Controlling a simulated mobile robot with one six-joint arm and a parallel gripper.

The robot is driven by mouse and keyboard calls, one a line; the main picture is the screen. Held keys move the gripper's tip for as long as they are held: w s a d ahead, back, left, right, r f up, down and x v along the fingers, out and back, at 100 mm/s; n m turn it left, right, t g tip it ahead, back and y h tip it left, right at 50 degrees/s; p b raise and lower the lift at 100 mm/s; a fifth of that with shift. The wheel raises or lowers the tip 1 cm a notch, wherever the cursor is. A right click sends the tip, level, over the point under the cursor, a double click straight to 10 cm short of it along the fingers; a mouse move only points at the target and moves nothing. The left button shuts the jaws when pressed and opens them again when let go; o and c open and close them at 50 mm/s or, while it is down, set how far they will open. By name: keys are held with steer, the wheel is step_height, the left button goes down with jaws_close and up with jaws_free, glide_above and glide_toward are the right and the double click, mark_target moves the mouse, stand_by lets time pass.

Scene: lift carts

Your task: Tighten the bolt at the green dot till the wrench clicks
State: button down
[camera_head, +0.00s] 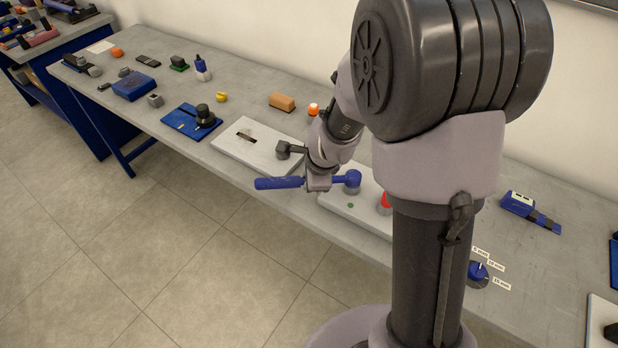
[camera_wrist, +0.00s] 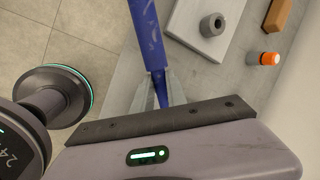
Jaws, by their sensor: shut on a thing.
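My gripper (camera_head: 319,183) is shut on the blue wrench (camera_head: 278,183), gripping its handle between the fingers. The handle lies level and sticks out to the left; its round head (camera_head: 351,178) is to the right. The head is over a grey cylindrical bolt (camera_head: 352,189) on a pale plate (camera_head: 334,201); I cannot tell how fully it is seated. A green dot (camera_head: 350,205) is on the plate just in front of this bolt. A red-topped piece (camera_head: 386,201) stands to the right. In the wrist view the wrench handle (camera_wrist: 147,36) runs up from my gripper (camera_wrist: 164,88); the wrench head is hidden.
Another pale plate (camera_head: 232,149) with a slot and a grey round piece (camera_head: 284,149) lies to the left. An orange-capped item (camera_head: 313,109) and a wooden block (camera_head: 282,102) stand behind. A blue dial (camera_head: 478,270) with labels is at right. The floor (camera_head: 200,270) in front is clear.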

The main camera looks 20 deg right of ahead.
steer(key=shift+r+p, duration=3.5)
steer(key=shift+r, duration=0.05)
steer(key=shift+f, duration=0.1)
